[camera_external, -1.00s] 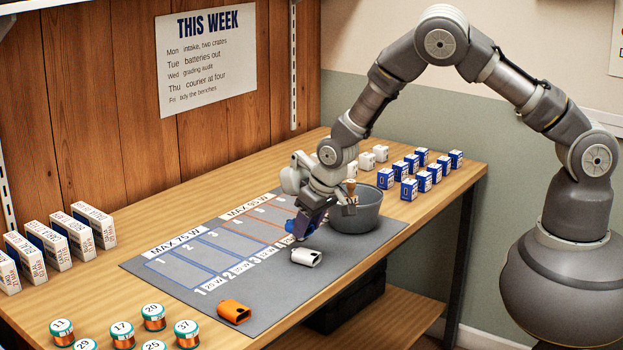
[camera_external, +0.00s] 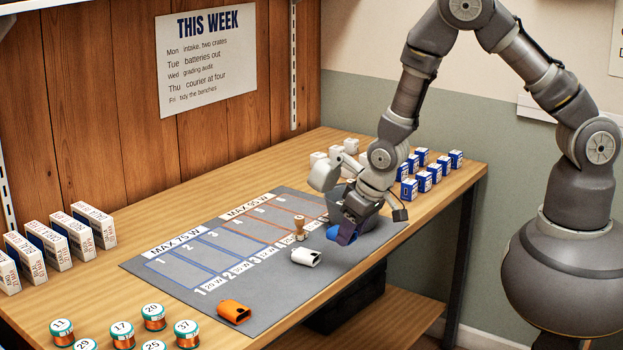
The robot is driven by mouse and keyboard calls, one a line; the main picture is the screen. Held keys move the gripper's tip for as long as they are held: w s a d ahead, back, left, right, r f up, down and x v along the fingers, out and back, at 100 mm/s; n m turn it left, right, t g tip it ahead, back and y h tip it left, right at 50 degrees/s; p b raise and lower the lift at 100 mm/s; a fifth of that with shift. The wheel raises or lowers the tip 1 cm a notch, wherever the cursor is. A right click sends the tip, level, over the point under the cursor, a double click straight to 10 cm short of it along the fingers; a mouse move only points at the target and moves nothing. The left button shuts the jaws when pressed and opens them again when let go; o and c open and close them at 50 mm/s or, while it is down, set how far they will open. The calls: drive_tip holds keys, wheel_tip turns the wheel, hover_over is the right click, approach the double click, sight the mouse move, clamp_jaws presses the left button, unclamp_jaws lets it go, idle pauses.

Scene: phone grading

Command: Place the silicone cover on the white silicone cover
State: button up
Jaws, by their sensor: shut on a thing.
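The white silicone cover (camera_external: 306,258) lies on the grey mat (camera_external: 215,288) near its front edge. An orange silicone cover (camera_external: 234,312) lies on the mat further left. My gripper (camera_external: 345,228) is shut on a blue cover (camera_external: 340,236), which shows only partly below the fingers. The blue cover is right of the white cover and apart from it in the picture, in front of the grey bowl. I cannot tell how high it is above the mat.
The grey bowl (camera_external: 376,226) stands behind my gripper. A stamp with a wooden handle (camera_external: 300,228) stands on the mat just behind the white cover. Blue and white boxes (camera_external: 409,190) stand at the right back.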

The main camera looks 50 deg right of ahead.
drive_tip(key=b, duration=0.1)
hover_over(310, 254)
drive_tip(key=s, duration=0.2)
drive_tip(key=shift+f, duration=0.4)
drive_tip(key=b+x, duration=0.2)
drive_tip(key=x, duration=0.1)
drive_tip(key=shift+s+f, duration=0.25)
drive_tip(key=shift+f, duration=0.2)
drive_tip(key=shift+r, duration=0.1)
drive_tip(key=o, duration=1)
